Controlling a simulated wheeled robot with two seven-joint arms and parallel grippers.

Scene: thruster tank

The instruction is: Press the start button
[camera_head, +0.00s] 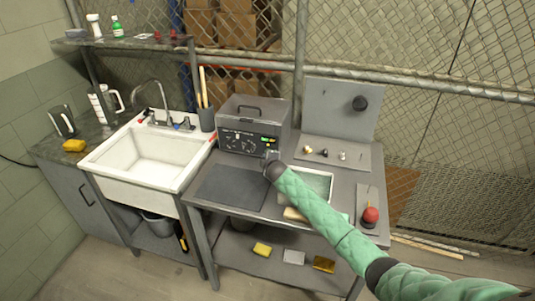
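A grey box-shaped machine (262,108) with a handle on its lid stands at the back of the metal table. Its dark front panel (237,144) carries several dials, small markings and green lights. My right arm, in a green padded sleeve, reaches in from the lower right. My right gripper (271,156) is at the right lower part of the panel and hides part of it. It is too small to tell whether it touches the panel or is open. No start button is readable by label. My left gripper is not in view.
A red mushroom-shaped knob (370,215) sits on a plate at the table's right. A dark mat (230,188) lies before the machine; a tray (318,182) is partly behind my arm. A white sink (150,155) is at left. Small knobs (323,153) stand on a panel at right.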

